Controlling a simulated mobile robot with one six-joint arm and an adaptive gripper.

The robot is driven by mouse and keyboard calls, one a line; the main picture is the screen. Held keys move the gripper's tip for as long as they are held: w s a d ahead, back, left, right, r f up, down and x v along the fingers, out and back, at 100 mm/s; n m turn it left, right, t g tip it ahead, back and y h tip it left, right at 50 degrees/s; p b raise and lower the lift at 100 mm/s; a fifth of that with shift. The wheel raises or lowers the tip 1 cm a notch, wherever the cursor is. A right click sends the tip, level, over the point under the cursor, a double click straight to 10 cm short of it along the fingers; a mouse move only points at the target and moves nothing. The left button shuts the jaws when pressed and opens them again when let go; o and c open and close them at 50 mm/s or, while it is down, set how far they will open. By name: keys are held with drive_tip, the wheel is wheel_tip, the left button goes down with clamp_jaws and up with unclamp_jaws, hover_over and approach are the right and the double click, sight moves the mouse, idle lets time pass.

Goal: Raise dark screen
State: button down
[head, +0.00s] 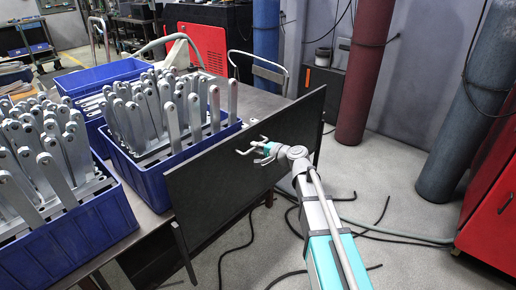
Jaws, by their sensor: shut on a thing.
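The dark screen (215,180) is a flat black panel. It stands tilted along the right side of the table with the blue crates, with a thin leg showing below its lower left corner. My gripper (248,151) is in front of the screen's face, a little below its top edge, right of the panel's middle. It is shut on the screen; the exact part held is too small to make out. My arm reaches in from the bottom right.
Blue crates (90,232) full of galvanized brackets (183,112) stand on the table left of the screen. Black cables (235,250) lie on the floor. A maroon cylinder (364,75), grey cylinders (470,120) and a red cabinet (492,215) stand at the right.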

wheel_tip(320, 180, up, 16)
drive_tip(key=p, duration=1.5)
drive_tip(key=shift+w, duration=0.15)
drive_tip(key=shift+a, duration=0.1)
drive_tip(key=c, duration=0.7)
unclamp_jaws()
drive_tip(key=shift+s, duration=0.2)
